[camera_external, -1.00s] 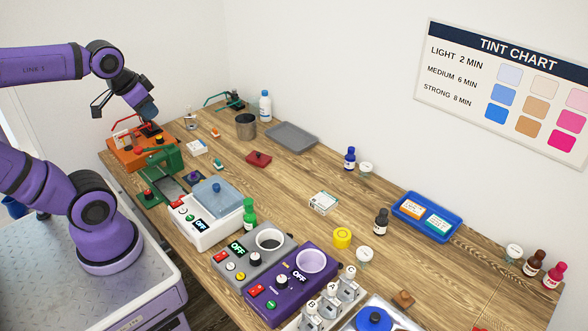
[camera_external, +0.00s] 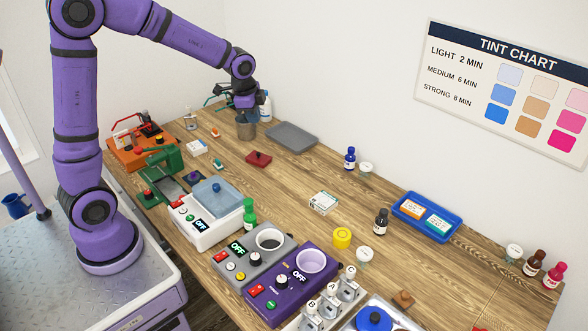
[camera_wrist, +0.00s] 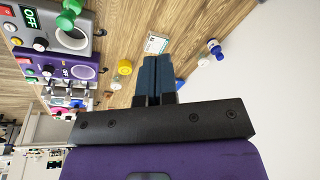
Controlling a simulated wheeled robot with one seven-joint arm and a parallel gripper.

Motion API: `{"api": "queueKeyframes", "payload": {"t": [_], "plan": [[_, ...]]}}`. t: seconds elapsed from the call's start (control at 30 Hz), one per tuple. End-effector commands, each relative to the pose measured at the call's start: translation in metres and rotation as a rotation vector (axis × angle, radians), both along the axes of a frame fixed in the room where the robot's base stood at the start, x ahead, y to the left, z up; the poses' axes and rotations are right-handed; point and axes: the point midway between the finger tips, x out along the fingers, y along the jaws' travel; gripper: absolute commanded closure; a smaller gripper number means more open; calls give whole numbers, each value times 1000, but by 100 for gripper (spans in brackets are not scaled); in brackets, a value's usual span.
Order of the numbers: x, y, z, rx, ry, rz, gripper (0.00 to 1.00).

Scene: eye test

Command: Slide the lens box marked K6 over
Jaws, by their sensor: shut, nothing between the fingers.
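I cannot read a K6 mark on any box. A small white box (camera_external: 322,203) lies on the open middle of the table; it seems to show in the wrist view (camera_wrist: 156,43), just beyond my fingertips in the picture. Another white box (camera_external: 197,147) lies at the far left. An orange-labelled box (camera_external: 411,212) and a teal-labelled box (camera_external: 438,223) lie in the blue tray (camera_external: 404,233).
A dark red object (camera_external: 258,159) lies in front. A yellow ring-like item (camera_external: 342,238) and a dark bottle (camera_external: 381,222) stand near the middle box. Machines line the front edge.

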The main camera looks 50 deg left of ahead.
Motion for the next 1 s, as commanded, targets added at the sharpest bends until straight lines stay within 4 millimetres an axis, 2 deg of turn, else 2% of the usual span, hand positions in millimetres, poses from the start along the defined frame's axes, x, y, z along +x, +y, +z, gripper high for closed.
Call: {"api": "queueKeyframes", "payload": {"t": [0.03,0.1,0.27,0.4,0.7,0.83,1.0], "plan": [[13,-5,-16,0,17,-38,100],[29,-11,-35,0,32,-97,100],[63,-25,-83,-8,64,-228,100],[88,-38,-130,-20,90,-341,100],[124,-64,-231,-64,126,-551,100],[130,-70,-257,-78,132,-602,100],[132,-76,-269,-85,131,-630,100]]}}
